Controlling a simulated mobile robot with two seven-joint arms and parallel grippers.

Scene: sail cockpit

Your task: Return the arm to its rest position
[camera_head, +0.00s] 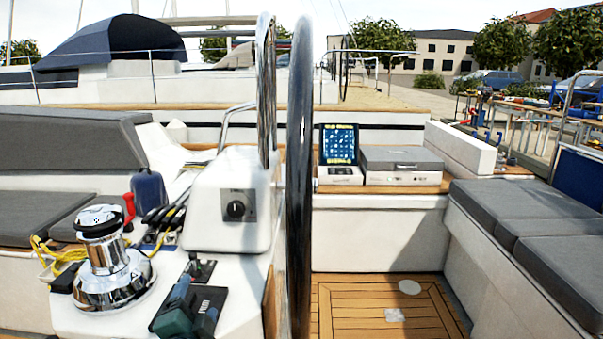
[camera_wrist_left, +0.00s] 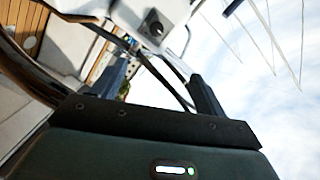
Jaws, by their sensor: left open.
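My left gripper (camera_head: 200,270) shows low in the head view, dark green and black, over the white console between the chrome winch and the steering wheel. In the left wrist view its two dark fingers (camera_wrist_left: 160,85) stand apart with nothing held between them. Beyond them is the white instrument pod (camera_wrist_left: 172,12) with a round black knob; this pod (camera_head: 228,205) stands above the gripper in the head view. Most of the left arm is out of view. My right gripper is in neither view.
The dark steering wheel (camera_head: 299,180) rises close on the right.

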